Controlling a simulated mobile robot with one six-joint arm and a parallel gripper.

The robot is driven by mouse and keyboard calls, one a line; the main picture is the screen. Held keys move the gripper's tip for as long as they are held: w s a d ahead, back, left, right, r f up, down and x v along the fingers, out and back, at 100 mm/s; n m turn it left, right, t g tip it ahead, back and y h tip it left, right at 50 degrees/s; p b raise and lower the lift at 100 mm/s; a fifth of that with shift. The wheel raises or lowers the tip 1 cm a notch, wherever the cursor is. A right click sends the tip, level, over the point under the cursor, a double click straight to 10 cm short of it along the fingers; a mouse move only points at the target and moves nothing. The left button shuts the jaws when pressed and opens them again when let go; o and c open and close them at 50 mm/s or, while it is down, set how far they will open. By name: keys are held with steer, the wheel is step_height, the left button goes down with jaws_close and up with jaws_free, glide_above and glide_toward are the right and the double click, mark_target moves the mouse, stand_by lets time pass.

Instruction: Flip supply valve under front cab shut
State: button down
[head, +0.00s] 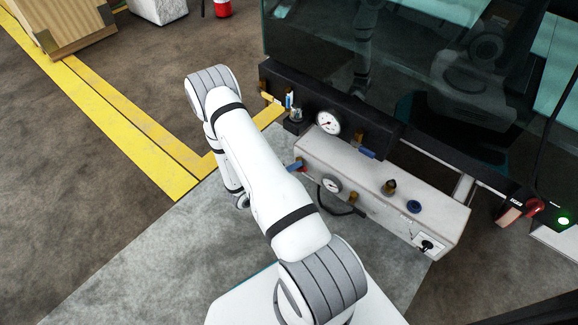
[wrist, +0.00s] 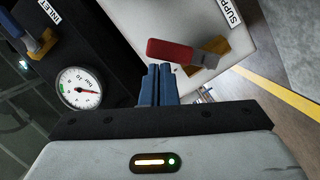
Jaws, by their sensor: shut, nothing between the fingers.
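The supply valve has a red lever (wrist: 180,53) and a brass body (wrist: 213,47) on a pale panel, close to a partly cut-off label starting "SUPP" (wrist: 232,12) in the wrist view. The lever lies at an angle across the brass body. My gripper (wrist: 158,70) is shut and empty, its blue fingertips just below the lever's left half; I cannot tell if they touch it. In the head view, a small red and blue spot (head: 296,165) shows at the left end of the white box, beside my arm, which hides most of my gripper.
In the wrist view, a gauge (wrist: 80,88) and a blue-handled inlet valve (wrist: 36,44) sit on the black beam to the left. In the head view, the white box (head: 430,205) lies below the cab's glass (head: 430,60).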

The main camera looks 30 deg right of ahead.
mark_target(301, 169)
steer(key=shift+s+d+f+b, duration=0.15)
steer(key=shift+s+f+b, duration=0.2)
steer(key=shift+s, duration=0.2)
steer(key=shift+s+d+f+b, duration=0.1)
steer(key=shift+s+f+b, duration=0.15)
steer(key=shift+s+b, duration=0.2)
steer(key=shift+s+d+f+b, duration=0.15)
steer(key=shift+s+f+b, duration=0.45)
steer(key=shift+b, duration=0.05)
steer(key=shift+s+f, duration=0.1)
step_height(301, 169, up, 5)
steer(key=p, duration=0.3)
steer(key=s+a+r+p, duration=0.1)
steer(key=s+a+p, duration=0.1)
steer(key=a, duration=0.7)
steer(key=shift+s+a+r, duration=0.15)
steer(key=shift+s+r, duration=0.05)
steer(key=shift+s, duration=0.15)
steer(key=shift+r, duration=0.1)
